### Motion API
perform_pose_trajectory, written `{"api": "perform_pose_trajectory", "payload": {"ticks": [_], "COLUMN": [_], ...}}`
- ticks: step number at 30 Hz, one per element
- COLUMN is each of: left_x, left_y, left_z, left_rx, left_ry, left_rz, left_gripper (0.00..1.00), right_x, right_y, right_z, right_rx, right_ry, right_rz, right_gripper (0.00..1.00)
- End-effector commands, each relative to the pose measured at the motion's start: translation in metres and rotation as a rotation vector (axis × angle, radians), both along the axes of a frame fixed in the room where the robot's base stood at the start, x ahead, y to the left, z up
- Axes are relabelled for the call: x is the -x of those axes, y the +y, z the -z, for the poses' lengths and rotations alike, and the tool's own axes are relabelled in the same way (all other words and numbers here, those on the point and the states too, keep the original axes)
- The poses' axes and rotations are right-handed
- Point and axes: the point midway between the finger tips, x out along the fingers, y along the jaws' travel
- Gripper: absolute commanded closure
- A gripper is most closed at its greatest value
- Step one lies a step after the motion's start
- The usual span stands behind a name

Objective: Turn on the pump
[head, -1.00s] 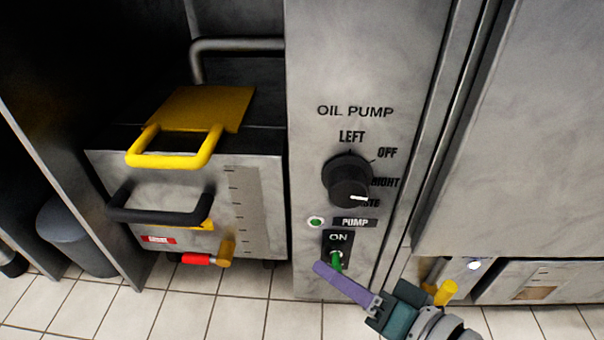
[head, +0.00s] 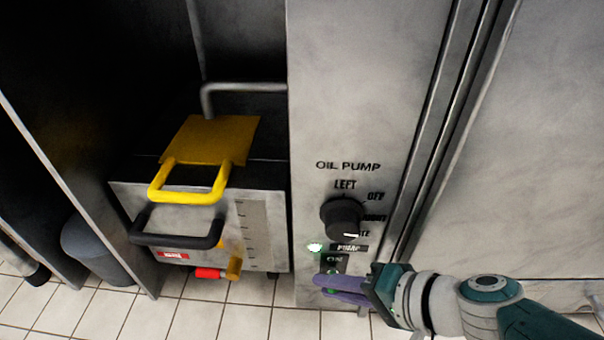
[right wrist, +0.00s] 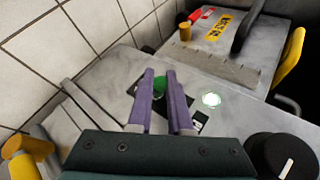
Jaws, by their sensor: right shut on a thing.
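Below the PUMP label is the switch plate (head: 335,260) marked ON. My right gripper (head: 322,284) is at this plate, with its purple fingers around the green switch lever (right wrist: 159,87). The fingers hide most of the lever in the head view. My left gripper is not in view.
A black selector dial (head: 341,215) sits above the switch. To the left stands a metal oil tank (head: 215,196) with a yellow handle (head: 190,196), a black handle (head: 178,241) and a red-tipped valve (head: 210,273). A grey bin (head: 95,250) stands farther left.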

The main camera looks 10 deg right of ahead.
Motion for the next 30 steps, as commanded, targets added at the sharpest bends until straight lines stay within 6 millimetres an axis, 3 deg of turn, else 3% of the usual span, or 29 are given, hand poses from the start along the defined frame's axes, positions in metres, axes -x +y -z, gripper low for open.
{"api": "perform_pose_trajectory", "payload": {"ticks": [12,13,21,30], "left_x": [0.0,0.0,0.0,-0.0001], "left_y": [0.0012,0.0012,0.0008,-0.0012], "left_z": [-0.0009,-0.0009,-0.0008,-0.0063], "left_rx": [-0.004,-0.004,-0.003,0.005], "left_ry": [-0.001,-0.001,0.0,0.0], "left_rz": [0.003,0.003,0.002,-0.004], "left_gripper": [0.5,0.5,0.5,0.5], "right_x": [-0.0006,-0.0006,-0.0004,0.0024], "right_y": [0.0009,0.0009,0.0006,-0.0021], "right_z": [-0.0013,-0.0013,-0.0009,-0.0051], "right_rx": [-0.007,-0.007,-0.005,-0.004], "right_ry": [0.007,0.007,0.007,0.008], "right_rz": [-0.002,-0.002,-0.001,0.001], "right_gripper": [1.0,0.81,0.52,0.52]}}
